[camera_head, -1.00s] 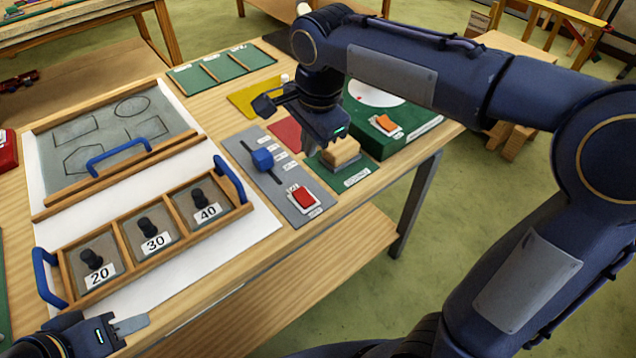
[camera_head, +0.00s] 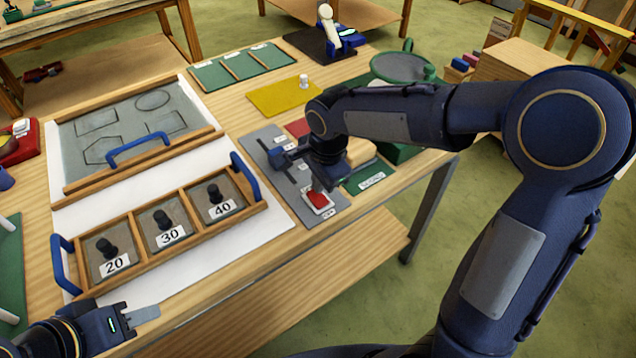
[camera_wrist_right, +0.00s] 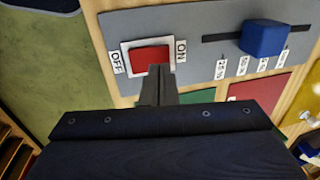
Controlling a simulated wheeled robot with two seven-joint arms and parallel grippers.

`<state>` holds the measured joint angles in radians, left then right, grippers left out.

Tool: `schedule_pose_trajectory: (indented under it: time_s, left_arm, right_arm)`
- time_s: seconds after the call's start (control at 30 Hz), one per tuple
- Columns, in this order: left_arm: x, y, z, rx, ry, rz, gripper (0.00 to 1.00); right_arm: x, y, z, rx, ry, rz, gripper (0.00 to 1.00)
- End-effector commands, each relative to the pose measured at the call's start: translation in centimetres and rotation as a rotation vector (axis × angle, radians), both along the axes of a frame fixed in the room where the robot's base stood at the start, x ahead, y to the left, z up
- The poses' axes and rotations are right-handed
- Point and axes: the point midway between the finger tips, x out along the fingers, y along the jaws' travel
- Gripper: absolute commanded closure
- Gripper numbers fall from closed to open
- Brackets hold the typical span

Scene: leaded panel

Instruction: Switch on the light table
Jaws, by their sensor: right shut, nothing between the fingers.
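The red rocker switch (camera_head: 318,198) sits in a white frame on the grey control panel (camera_head: 260,147). In the right wrist view the switch (camera_wrist_right: 150,56) lies between an OFF label (camera_wrist_right: 117,62) and an ON label (camera_wrist_right: 181,51); I cannot tell which side is pressed. My right gripper (camera_head: 316,186) is shut and empty. Its fingertips (camera_wrist_right: 158,72) are at the switch's edge, nearer the ON side; contact is unclear. A grey pane with outlined shapes (camera_head: 130,122) lies on the left. My left gripper (camera_head: 142,316) is low at the front left, away from the switch.
A wooden tray (camera_head: 150,257) with weights marked 20, 30 and 40 stands left of the panel. A yellow mat (camera_head: 275,97) lies behind.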

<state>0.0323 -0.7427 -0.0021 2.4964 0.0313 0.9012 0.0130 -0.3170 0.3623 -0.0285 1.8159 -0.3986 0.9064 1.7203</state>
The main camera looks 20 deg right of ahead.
Motion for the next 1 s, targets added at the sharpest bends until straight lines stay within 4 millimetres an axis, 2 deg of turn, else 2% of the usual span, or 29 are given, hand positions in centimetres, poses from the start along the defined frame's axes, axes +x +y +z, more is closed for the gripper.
schedule_pose_trajectory:
  time_s: [0.2,0.53,0.7,1.0]
  left_arm:
    - [0.0,0.0,0.1,0.0,0.0,0.0,0.64]
    - [0.0,0.0,0.2,0.0,0.0,0.0,0.64]
    - [0.0,0.0,1.3,0.0,0.0,0.0,0.64]
    - [0.0,0.0,0.8,0.0,0.0,0.0,0.64]
  right_arm:
    - [0.2,0.1,-1.2,0.001,-0.001,-0.001,1.0]
    - [0.3,0.1,-1.2,-0.001,0.002,0.0,1.0]
    - [0.6,0.2,-1.6,-0.027,0.073,0.0,1.0]
    - [0.3,0.1,-2.0,-0.025,0.071,-0.001,1.0]
